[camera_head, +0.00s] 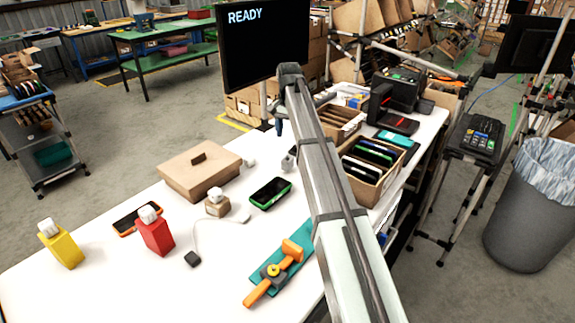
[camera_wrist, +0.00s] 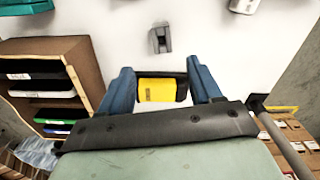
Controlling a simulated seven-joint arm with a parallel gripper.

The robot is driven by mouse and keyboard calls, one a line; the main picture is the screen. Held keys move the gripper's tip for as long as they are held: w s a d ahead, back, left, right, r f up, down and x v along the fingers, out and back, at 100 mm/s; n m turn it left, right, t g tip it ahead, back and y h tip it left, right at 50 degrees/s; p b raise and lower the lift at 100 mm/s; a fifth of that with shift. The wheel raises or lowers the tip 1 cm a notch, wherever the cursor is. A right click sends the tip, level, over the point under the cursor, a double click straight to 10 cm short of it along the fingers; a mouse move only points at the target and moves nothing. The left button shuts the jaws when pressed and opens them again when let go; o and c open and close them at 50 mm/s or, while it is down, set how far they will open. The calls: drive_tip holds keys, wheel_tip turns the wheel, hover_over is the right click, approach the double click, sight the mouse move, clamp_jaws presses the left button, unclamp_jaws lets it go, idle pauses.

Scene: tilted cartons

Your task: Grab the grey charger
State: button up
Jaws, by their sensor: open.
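A small grey block, which looks like the grey charger (camera_wrist: 160,38), lies on the white table ahead of my fingertips in the wrist view. In the head view the charger (camera_head: 288,162) sits beside my arm, which partly covers it. My gripper (camera_wrist: 158,84) is open, with its two blue fingers apart and the charger beyond them, not between them. A yellow item (camera_wrist: 157,91) shows in the gap between the fingers; I cannot tell whether it touches them. In the head view one blue fingertip of my gripper (camera_head: 279,127) shows above the table's far edge.
A carton of phones (camera_head: 361,184) stands right of my arm; its wall (camera_wrist: 85,60) is close on the left in the wrist view.

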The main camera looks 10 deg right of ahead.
sight(287, 164)
wheel_tip(287, 164, down, 8)
drive_tip(key=shift+f, duration=0.25)
drive_tip(key=shift+a+f, duration=0.2)
drive_tip(key=shift+f, duration=2.5)
drive_tip(key=shift+c, duration=0.3)
drive_tip(key=c, duration=1)
drive_tip(key=shift+r, duration=0.15)
